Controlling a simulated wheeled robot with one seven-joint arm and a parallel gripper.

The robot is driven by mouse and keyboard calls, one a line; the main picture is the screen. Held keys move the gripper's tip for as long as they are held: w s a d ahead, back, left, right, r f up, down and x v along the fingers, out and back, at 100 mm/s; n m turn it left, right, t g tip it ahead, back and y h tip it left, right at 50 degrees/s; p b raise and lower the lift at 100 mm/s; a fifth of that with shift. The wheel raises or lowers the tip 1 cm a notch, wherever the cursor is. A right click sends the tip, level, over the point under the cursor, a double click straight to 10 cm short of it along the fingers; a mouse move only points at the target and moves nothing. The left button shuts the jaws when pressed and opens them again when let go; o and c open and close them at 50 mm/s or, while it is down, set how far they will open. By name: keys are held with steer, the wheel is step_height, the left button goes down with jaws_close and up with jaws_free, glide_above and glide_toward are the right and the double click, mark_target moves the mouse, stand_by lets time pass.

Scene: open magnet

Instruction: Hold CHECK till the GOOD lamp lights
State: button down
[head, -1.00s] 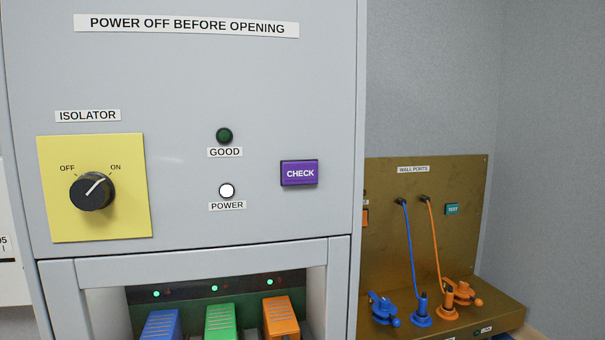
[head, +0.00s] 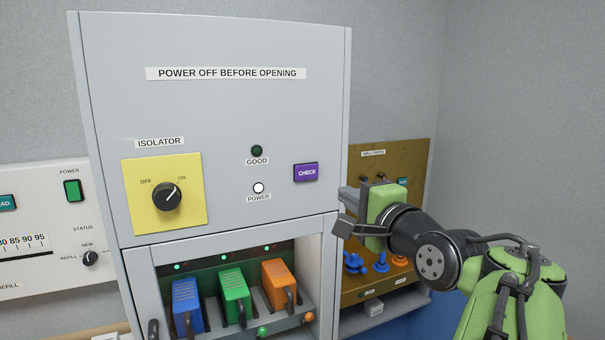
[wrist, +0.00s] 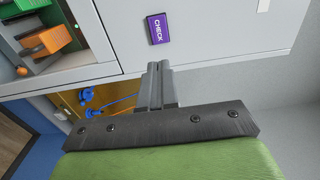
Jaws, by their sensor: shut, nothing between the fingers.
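The purple CHECK button (head: 306,172) is on the right side of the grey cabinet front. The GOOD lamp (head: 257,151) is dark green and unlit. The POWER lamp (head: 258,188) below it is lit white. My gripper (head: 342,210) is shut and empty, to the right of and below CHECK, apart from it. In the wrist view, CHECK (wrist: 159,29) lies beyond the tips of my closed fingers (wrist: 157,66). Nothing covers the button or the lamps.
The isolator knob (head: 167,196) on a yellow plate points towards ON. Blue, green and orange modules (head: 232,293) sit in the open bay below. A brass wall-ports panel (head: 393,160) stands behind my arm. The space before the cabinet's upper front is clear.

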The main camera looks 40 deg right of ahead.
mark_target(307, 170)
steer(key=p+x, duration=0.1)
steer(key=x, duration=0.5)
steer(key=p+x, duration=0.2)
steer(key=x, duration=0.5)
steer(key=shift+w+a+r, duration=0.1)
steer(key=shift+w+a, duration=0.05)
steer(key=shift+a, duration=0.1)
steer(key=shift+w+d, duration=0.15)
steer(key=shift+w, duration=0.25)
steer(key=shift+w+d+p, duration=0.15)
steer(key=shift+w+p, duration=0.35)
steer(key=shift+p, duration=0.1)
steer(key=shift+r, duration=0.2)
stand_by(0.7)
